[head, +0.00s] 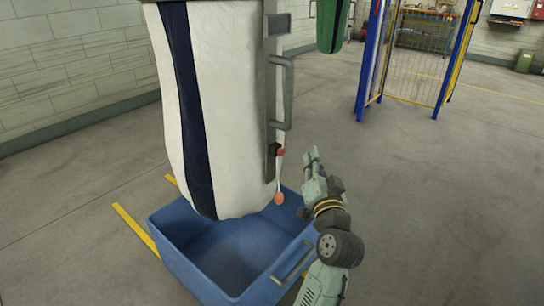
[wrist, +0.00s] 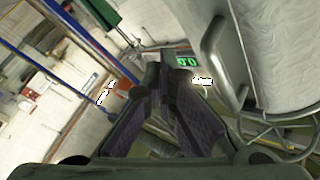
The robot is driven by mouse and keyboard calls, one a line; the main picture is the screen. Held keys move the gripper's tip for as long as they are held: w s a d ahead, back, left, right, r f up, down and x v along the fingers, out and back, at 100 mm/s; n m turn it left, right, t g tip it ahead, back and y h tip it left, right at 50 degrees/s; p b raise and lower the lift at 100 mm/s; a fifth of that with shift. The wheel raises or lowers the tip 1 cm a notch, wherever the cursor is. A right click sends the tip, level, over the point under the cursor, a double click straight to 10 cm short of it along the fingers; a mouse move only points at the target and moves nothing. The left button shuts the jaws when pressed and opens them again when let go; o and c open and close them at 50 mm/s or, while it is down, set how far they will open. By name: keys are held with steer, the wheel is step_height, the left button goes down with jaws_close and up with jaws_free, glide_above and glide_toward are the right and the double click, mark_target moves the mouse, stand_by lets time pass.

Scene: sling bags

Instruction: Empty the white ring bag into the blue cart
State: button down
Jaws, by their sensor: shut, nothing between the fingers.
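The white bag (head: 230,110) with a dark blue stripe hangs upright over the blue cart (head: 170,262). Its lower end reaches down into the cart's opening, and the visible part of the cart floor is bare. A grey bracket with a handle (head: 287,90) runs along the bag's right side. A short cord with an orange knob (head: 279,198) hangs at the bag's lower right. My gripper (head: 312,156) is shut and empty, to the right of the bag and apart from it. In the wrist view the shut fingers (wrist: 163,68) are left of the bag (wrist: 278,50) and its handle (wrist: 212,62).
A green bag (head: 331,25) hangs farther back; it also shows in the wrist view (wrist: 98,12). A blue-and-yellow mesh fence (head: 412,65) stands at the back right. A green-lit display reading 0.0 (wrist: 187,60) shows beyond my fingers. Open floor lies right of the cart.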

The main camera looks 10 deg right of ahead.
mark_target(281, 152)
steer(key=shift+m+g+h, duration=0.3)
steer(key=shift+g, duration=0.1)
steer(key=d+f, duration=0.1)
steer(key=s+d+f, duration=0.1)
steer(key=shift+s+d+f, duration=0.3)
steer(key=shift+d, duration=0.1)
steer(key=shift+w+a, duration=0.1)
steer(key=w+a, duration=0.5)
steer(key=w, duration=0.1)
steer(key=shift+w+a+p, duration=0.2)
steer(key=shift+w+p, duration=0.1)
steer(key=shift+w, duration=0.05)
steer(key=shift+w, duration=0.1)
stand_by(0.9)
steer(key=shift+w+a, duration=0.2)
steer(key=shift+a, duration=0.05)
steer(key=shift+w+a, duration=0.4)
steer(key=shift+w, duration=0.1)
stand_by(1.0)
steer(key=shift+s+d, duration=0.65)
steer(key=shift+s, duration=0.15)
